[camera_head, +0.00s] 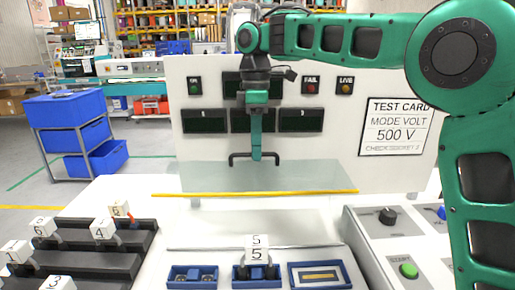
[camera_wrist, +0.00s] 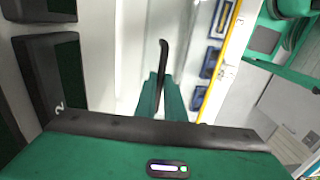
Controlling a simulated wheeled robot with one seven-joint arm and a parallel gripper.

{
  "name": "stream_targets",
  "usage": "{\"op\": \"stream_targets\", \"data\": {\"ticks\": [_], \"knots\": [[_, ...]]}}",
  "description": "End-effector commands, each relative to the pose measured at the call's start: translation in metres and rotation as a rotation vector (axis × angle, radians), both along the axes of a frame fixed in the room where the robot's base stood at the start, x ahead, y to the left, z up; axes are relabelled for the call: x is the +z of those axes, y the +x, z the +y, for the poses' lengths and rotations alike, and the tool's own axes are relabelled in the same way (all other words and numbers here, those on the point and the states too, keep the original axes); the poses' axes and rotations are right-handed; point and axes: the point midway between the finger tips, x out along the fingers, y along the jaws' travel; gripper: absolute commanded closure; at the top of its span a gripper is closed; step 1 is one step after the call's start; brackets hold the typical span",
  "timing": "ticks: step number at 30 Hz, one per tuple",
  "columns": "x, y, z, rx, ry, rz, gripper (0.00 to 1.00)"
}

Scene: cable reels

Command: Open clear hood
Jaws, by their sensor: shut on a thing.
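The clear hood (camera_head: 310,178) is a see-through panel with a yellow front edge (camera_head: 255,193), in front of the white upright panel. A black bar handle (camera_head: 236,157) shows above its surface in the head view. My gripper (camera_head: 256,156) reaches down from above and is shut on the handle near its middle. In the wrist view the green fingers (camera_wrist: 160,95) close around the dark handle (camera_wrist: 163,52), and the yellow edge (camera_wrist: 231,55) shows to the right. How far the hood is raised is hard to tell.
Blue trays (camera_head: 192,276) stand in front of the hood, the middle one with a block marked 5 (camera_head: 257,254). A black rack (camera_head: 85,250) with numbered blocks is at left. A control box with a green START button (camera_head: 408,270) is at right. The test card (camera_head: 397,127) hangs behind.

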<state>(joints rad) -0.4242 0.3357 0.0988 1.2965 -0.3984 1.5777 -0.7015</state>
Motion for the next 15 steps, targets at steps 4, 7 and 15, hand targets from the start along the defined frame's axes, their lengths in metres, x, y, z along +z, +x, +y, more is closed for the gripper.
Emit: {"op": "stream_targets", "data": {"ticks": [4, 7, 15], "knots": [[0.0040, 0.0004, 0.0031, 0.005, 0.011, -0.011, 0.72], [0.0033, 0.0008, 0.0012, 0.001, 0.009, -0.010, 0.72], [0.0047, 0.0014, -0.0011, -0.002, 0.005, -0.007, 0.72]]}}
